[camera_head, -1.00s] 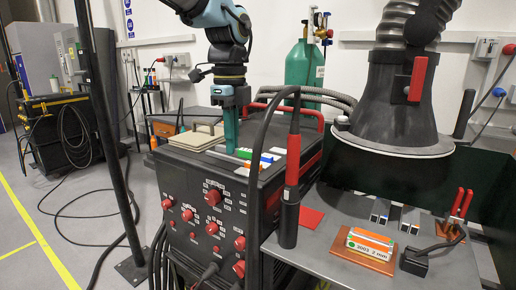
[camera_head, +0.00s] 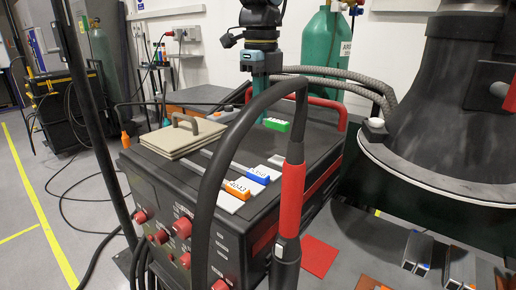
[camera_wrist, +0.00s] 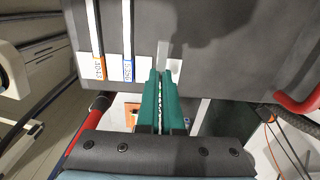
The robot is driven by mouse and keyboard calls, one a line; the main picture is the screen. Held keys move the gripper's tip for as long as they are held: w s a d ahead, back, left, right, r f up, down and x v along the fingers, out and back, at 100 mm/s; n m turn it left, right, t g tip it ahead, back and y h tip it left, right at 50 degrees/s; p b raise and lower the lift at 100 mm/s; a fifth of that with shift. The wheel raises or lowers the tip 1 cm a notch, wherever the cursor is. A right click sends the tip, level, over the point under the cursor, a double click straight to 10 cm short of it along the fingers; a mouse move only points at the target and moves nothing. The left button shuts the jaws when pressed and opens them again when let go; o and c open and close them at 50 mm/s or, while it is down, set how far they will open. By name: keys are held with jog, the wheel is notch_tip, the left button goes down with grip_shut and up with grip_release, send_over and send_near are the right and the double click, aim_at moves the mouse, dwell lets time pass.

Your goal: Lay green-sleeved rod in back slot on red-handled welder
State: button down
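The red-handled welder (camera_head: 160,182) is a dark box with red knobs and a red handle (camera_head: 330,104) at the back. On its top, an orange sleeve (camera_head: 237,190) and a blue sleeve (camera_head: 257,176) sit on white pads in a row. A third white pad (camera_head: 277,160) behind them looks bare; it also shows in the wrist view (camera_wrist: 170,66). The green sleeve (camera_head: 278,125) is farther back, at my gripper's fingertips (camera_head: 265,114). In the wrist view my teal fingers (camera_wrist: 160,100) are nearly together around a thin strip. The green-sleeved rod's own shaft is hidden or too small to tell.
A stack of beige plates (camera_head: 180,138) lies on the welder's left part. A thick black cable and red torch (camera_head: 291,195) stand in front. A large dark hood (camera_head: 440,140) is at right. A green gas cylinder (camera_head: 325,45) stands behind.

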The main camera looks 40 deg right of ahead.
aim_at(261, 162)
notch_tip(261, 162, down, 9)
jog(key=shift+f+p, duration=0.1)
jog(key=shift+p, duration=0.65)
jog(key=c, duration=1.1)
grip_release()
jog(key=shift+f, duration=0.1)
notch_tip(261, 162, up, 12)
jog(key=shift+r+b, duration=0.15)
jog(key=shift+b, duration=0.95)
jog(key=shift+s, duration=0.1)
